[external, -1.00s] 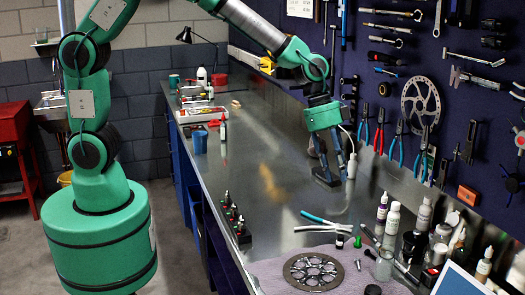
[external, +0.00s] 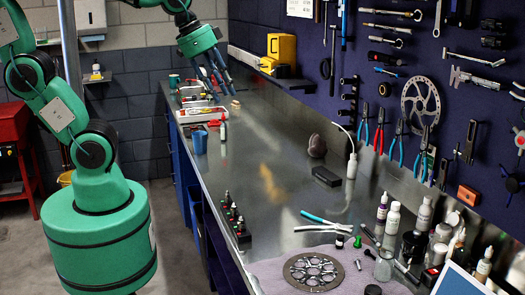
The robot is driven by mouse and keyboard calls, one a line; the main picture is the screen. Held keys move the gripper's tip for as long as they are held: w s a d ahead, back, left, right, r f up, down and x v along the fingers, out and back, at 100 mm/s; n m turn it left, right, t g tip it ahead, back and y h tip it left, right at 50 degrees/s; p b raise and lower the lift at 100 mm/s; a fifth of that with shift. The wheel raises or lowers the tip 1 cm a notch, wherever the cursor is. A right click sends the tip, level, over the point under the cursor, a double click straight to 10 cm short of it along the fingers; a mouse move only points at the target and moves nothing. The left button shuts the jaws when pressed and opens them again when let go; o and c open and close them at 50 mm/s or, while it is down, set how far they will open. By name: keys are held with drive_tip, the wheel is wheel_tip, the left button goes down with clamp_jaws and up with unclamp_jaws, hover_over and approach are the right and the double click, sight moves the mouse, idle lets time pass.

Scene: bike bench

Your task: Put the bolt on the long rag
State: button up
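My gripper (external: 217,84) hangs over the far end of the bench, near a red-and-white tray. Its dark fingers point down; at this size I cannot tell how far apart they are, and I see nothing held. A pale lilac cloth (external: 266,272), possibly the long rag, lies at the near end of the bench under a round perforated disc. A tiny metallic piece (external: 358,264) to the right of the disc may be a bolt, but it is too small to be sure. My gripper is far from both.
A black block (external: 326,176) and a brownish lump (external: 317,146) sit mid-bench by the tool wall. A blue cup (external: 199,142) stands on the left edge. The middle is mostly clear.

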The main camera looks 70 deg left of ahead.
drive_tip(key=s+a+n+y, duration=0.1)
drive_tip(key=s+a+n, duration=0.2)
drive_tip(key=s, duration=0.5)
drive_tip(key=shift+s+a+f+t, duration=0.25)
drive_tip(key=shift+a+t, duration=0.15)
drive_tip(key=shift+a, duration=0.35)
drive_tip(key=shift+f+b, duration=0.7)
drive_tip(key=shift+b, duration=0.05)
idle(2.1)
